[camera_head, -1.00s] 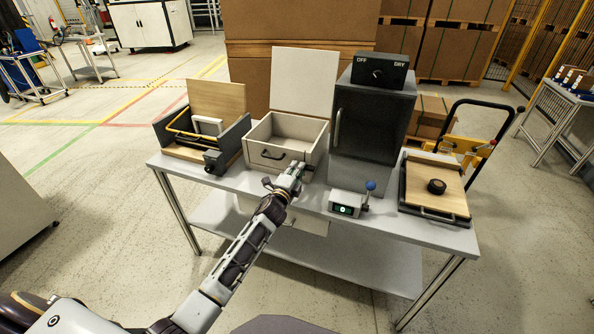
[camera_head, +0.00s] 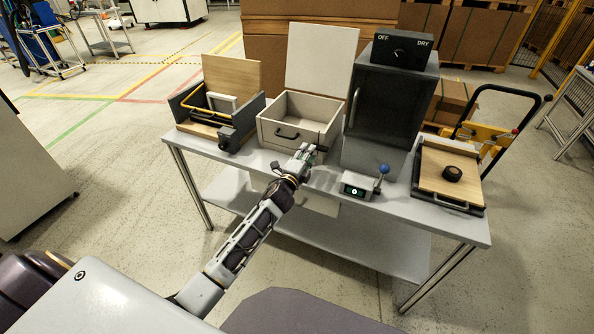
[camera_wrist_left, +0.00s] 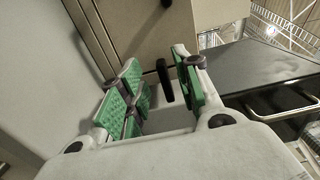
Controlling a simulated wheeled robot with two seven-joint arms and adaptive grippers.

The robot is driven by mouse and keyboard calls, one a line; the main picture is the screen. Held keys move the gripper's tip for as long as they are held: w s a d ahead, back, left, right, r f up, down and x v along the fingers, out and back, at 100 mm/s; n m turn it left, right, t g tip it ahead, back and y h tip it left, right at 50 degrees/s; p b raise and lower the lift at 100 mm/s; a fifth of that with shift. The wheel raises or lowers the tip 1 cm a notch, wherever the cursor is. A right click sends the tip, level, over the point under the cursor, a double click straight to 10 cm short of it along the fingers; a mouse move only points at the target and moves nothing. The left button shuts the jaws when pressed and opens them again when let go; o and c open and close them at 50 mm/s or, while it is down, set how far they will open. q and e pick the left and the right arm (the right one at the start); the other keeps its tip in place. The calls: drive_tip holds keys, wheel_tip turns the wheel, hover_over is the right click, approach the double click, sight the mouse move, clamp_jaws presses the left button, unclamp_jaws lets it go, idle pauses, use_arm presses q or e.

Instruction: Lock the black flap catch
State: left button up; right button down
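A black catch (camera_wrist_left: 164,82) shows in the left wrist view as a narrow upright bar on the face of a beige box. In the head view the pale box (camera_head: 268,131) stands on the table with its white lid (camera_head: 319,57) raised. A small dark piece (camera_head: 322,148) at its front right corner may be the same catch, but it is too small to tell. My left gripper (camera_head: 309,151) is at that corner. In the left wrist view its green-padded fingers (camera_wrist_left: 160,92) are apart, with the black bar between them; I see no grip on it. My right gripper is out of view.
On the table (camera_head: 250,165) stand a grey device with a wooden panel (camera_head: 232,72) at left, a dark cabinet (camera_head: 389,110), a small box with a blue-knobbed lever (camera_head: 357,184), and a wooden board with a black puck (camera_head: 452,173) at right.

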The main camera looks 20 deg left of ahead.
use_arm(q)
drive_tip(key=s, duration=0.9)
drive_tip(key=shift+a, duration=0.15)
drive_tip(key=shift+s, duration=0.1)
idle(0.7)
